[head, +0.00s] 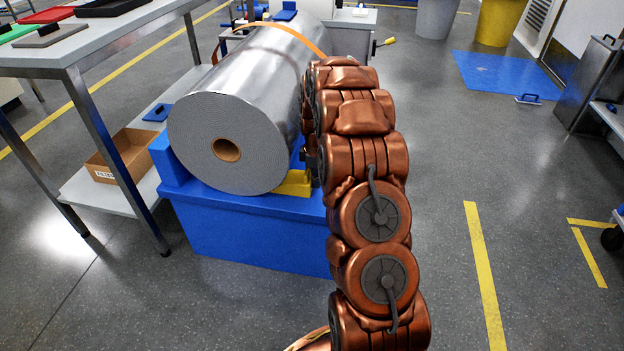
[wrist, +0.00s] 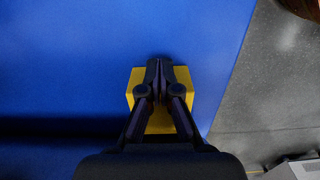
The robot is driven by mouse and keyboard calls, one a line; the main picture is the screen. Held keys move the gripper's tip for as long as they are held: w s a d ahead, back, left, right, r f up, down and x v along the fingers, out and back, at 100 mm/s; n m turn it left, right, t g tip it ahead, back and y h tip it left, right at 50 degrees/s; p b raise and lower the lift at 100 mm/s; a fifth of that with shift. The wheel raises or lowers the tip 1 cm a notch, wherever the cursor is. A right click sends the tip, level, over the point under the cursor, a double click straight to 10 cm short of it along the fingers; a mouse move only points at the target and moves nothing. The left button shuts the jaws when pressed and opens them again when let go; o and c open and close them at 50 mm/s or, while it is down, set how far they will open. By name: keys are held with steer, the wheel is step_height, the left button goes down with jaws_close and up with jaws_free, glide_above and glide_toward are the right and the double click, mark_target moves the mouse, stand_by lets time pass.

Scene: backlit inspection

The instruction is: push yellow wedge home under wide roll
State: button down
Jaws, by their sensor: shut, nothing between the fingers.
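The wide roll (head: 222,140) is a big silver cylinder with a brown core, lying on a blue base (head: 250,232). The yellow wedge (head: 294,184) sits on the base at the roll's lower right, near its front end. I cannot tell whether it touches the roll. In the wrist view the wedge (wrist: 184,78) lies on blue, partly covered by my gripper (wrist: 159,66). My gripper is shut and empty, its fingertips over or against the wedge; contact is unclear. In the head view my arm mostly hides the gripper.
A blue block (head: 168,158) stands at the roll's left side. An orange strap (head: 300,33) crosses the roll's far end. A metal table (head: 75,48) and a cardboard box (head: 118,158) are at left.

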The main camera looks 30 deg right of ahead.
steer(key=shift+s+d, duration=0.15)
steer(key=shift+d, duration=0.05)
steer(key=shift+s+d, duration=0.45)
steer(key=shift+s+d+r+p, duration=0.1)
steer(key=shift+s+d+p, duration=0.6)
steer(key=shift+s+d, duration=0.2)
step_height(320, 180, up, 10)
steer(key=p, duration=0.2)
